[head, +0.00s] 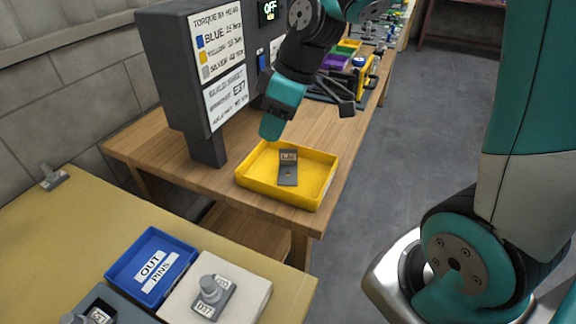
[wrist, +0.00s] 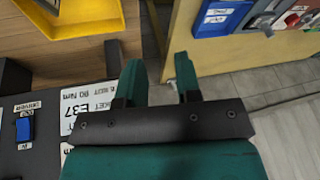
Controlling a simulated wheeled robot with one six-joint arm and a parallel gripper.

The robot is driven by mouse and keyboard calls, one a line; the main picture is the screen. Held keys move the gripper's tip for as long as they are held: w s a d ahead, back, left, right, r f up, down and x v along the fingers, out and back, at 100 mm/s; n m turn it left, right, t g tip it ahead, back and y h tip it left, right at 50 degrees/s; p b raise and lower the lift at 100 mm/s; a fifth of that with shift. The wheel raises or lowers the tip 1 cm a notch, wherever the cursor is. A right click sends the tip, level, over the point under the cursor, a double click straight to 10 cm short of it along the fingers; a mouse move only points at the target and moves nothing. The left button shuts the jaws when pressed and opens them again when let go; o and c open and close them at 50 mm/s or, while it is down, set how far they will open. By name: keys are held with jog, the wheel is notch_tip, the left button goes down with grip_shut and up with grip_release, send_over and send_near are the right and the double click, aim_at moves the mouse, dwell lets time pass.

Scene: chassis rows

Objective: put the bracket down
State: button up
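A dark bracket (head: 288,177) with a small tan label on its upright part lies in the yellow tray (head: 250,188) on the wooden bench. The label is too small to read surely. The tray also shows at the top left of the wrist view (wrist: 95,28), with a piece of the dark bracket at the picture's edge. My gripper (head: 271,130) is above and behind the tray in the head view, apart from the bracket. In the wrist view my gripper (wrist: 158,62) has its two teal fingers spread with nothing between them.
A dark panel (head: 160,75) with torque and build-sheet signs stands behind the tray, close to my gripper. A blue bin (head: 118,270) marked OUT PINS and a pale block (head: 250,285) with a grey fitting sit on the nearer table. Bins crowd the bench farther back.

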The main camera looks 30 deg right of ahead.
jog(key=s+a+r+m, duration=0.1)
jog(key=s+a, duration=0.3)
jog(key=s, duration=0.4)
jog(key=s+a+r+m+g, duration=0.1)
jog(key=s+a+r, duration=0.2)
jog(key=s, duration=0.5)
jog(key=shift+s+a, duration=0.25)
jog(key=shift+a, duration=0.1)
jog(key=shift+r, duration=0.1)
dwell(0.7)
